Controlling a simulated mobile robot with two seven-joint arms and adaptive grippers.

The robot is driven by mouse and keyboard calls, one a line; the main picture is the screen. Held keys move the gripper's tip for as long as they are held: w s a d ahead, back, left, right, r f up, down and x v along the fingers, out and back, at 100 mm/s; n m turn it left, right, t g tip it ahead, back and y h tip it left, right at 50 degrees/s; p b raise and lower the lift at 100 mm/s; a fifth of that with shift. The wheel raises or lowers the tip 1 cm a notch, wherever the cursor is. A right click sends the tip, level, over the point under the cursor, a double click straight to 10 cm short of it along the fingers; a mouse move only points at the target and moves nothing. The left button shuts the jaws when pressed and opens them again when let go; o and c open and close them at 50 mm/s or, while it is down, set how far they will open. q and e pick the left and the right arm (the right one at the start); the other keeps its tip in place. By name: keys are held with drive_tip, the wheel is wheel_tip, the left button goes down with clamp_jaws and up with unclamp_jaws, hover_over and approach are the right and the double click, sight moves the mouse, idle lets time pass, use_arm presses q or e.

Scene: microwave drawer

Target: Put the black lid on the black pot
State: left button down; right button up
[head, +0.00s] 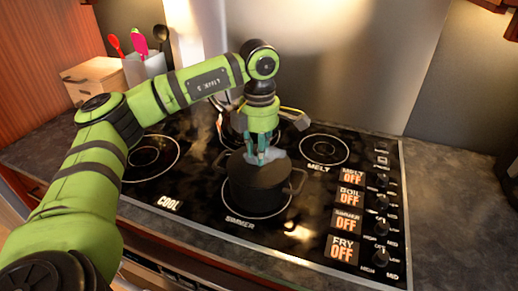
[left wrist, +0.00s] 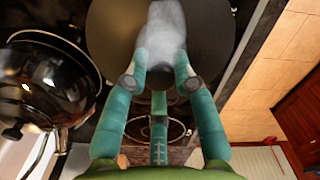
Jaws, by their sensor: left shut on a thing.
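The black pot (head: 257,195) stands upright on the front-middle burner, marked SIMMER, with a loop handle on each side. The black lid (head: 241,171) is at the pot's mouth, directly under my left gripper (head: 262,158). In the left wrist view the lid (left wrist: 112,35) is a wide dark disc in front of the fingers. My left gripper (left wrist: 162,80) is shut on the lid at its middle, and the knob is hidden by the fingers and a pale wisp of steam. I cannot tell whether the lid touches the rim all around. My right gripper is out of view.
A shiny kettle (left wrist: 45,85) stands close behind the pot, partly hidden by my left arm. A utensil holder (head: 143,68) and a wooden box (head: 92,78) are at the back left. The burner marked MELT (head: 324,149) is empty. The right counter (head: 450,205) is clear.

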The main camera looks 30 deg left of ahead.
use_arm(q)
drive_tip(key=shift+f, duration=0.15)
idle(0.5)
drive_tip(key=c, duration=0.9)
unclamp_jaws()
drive_tip(key=o, duration=0.5)
drive_tip(key=shift+c, duration=0.2)
drive_tip(key=shift+r+p, duration=2.5)
drive_tip(key=shift+r, duration=1.05)
